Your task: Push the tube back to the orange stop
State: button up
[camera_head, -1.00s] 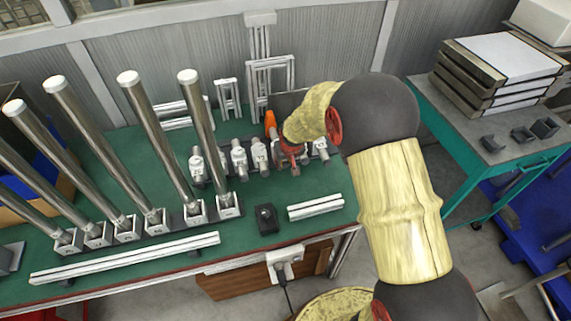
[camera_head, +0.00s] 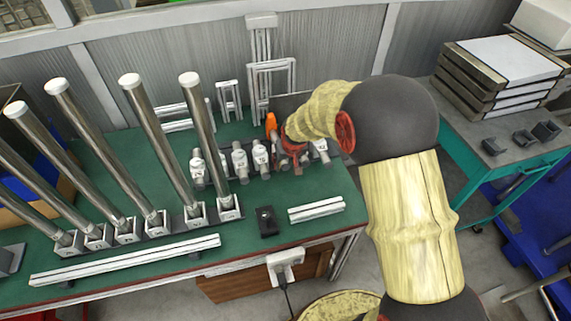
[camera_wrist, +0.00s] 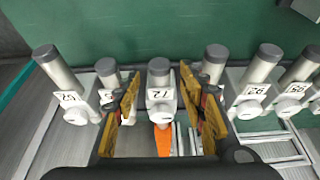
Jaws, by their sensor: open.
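The tube labelled 72 (camera_wrist: 160,80) is a short grey cylinder with a dark end cap, seated in a white numbered holder, in the middle of the wrist view. The orange stop (camera_wrist: 163,141) lies in line with it, lower in the picture. A gap seems to show between them, but the holder hides part of the tube. In the head view the orange stop (camera_head: 271,122) stands at the back of the row, towards the wall. My gripper (camera_wrist: 160,92) is open, one finger on each side of tube 72. Contact cannot be told. My arm partly hides the row in the head view.
Similar numbered tubes stand close on both sides, such as tube 92 (camera_wrist: 255,85) and the one at left (camera_wrist: 60,80). Tall steel tubes (camera_head: 165,140) rise from the bench at left. A black box (camera_head: 266,221) and white rail (camera_head: 316,209) lie in front.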

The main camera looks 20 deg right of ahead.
jog(key=v, duration=0.9)
jog(key=s+g, duration=0.2)
jog(key=s, duration=0.8)
jog(key=s+r+t, duration=0.3)
jog(key=s+r, duration=1.5)
jog(key=s, duration=0.2)
jog(key=shift+r, duration=0.15)
jog(key=shift+o, duration=0.3)
dwell(0.6)
